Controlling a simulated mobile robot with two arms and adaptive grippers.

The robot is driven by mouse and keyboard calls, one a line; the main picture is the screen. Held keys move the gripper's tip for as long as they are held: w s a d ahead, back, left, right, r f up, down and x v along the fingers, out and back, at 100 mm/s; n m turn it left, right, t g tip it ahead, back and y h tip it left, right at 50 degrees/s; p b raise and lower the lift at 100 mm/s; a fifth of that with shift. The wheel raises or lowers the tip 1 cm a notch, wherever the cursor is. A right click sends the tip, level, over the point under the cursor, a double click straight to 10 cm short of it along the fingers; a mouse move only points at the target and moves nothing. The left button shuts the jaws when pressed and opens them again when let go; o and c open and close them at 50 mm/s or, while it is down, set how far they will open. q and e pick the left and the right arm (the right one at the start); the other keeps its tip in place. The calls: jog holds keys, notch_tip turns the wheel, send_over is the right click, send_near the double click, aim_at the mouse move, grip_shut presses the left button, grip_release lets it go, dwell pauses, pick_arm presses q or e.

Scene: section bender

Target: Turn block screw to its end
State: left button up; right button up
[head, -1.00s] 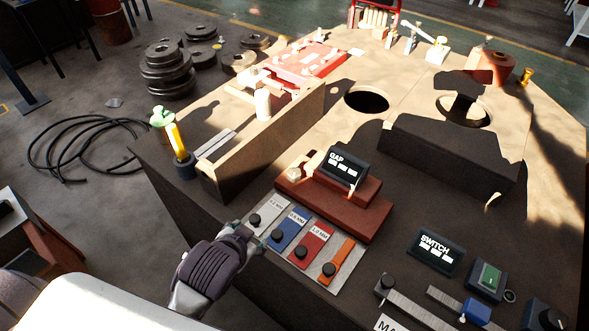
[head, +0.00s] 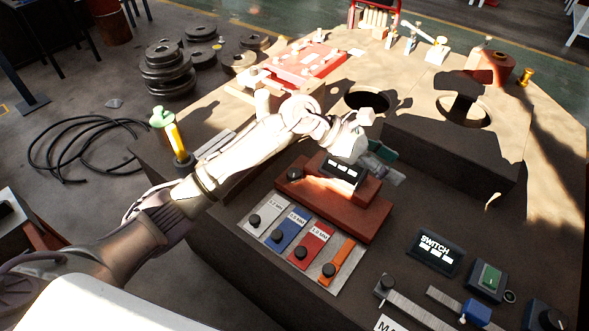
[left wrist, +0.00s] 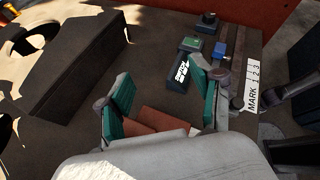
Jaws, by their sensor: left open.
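My left gripper (head: 382,165) hangs above the table, just right of the gap display (head: 343,172) on the stepped red-brown block (head: 335,210). Its teal-padded fingers are apart and empty. In the left wrist view the left gripper (left wrist: 162,100) is open, with part of the red-brown block (left wrist: 160,120) visible between and below the fingers. A small dark knob (head: 295,174) sits on the left end of this block. No part is clearly marked as the block screw, so I cannot tell which one it is. My right gripper is not in view.
A plate with coloured gap sliders (head: 305,245) lies in front of the block. The switch display (head: 435,252) and green button (head: 489,278) are at the right. A large dark block (head: 450,160) stands behind, near two round table holes. A long wooden block stands left.

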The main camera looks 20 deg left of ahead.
pick_arm(q)
jog(key=w+a+f+m+y, duration=0.1)
jog(key=w+a+f+y, duration=0.1)
jog(key=a+y, duration=0.25)
jog(key=w+a+f+m+y, duration=0.1)
jog(key=w+a+f+y, duration=0.15)
jog(key=a, duration=0.35)
jog(key=g+y, duration=0.1)
jog(key=y, duration=0.5)
send_near(294, 172)
notch_tip(294, 172, down, 8)
jog(key=shift+a+f+p, duration=0.1)
jog(key=shift+f+p, duration=0.05)
jog(key=shift+p, duration=0.75)
jog(key=shift+f, duration=0.4)
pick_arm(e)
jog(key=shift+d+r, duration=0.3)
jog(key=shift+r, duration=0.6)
pick_arm(q)
jog(key=shift+c, duration=0.2)
jog(key=c, duration=1.1)
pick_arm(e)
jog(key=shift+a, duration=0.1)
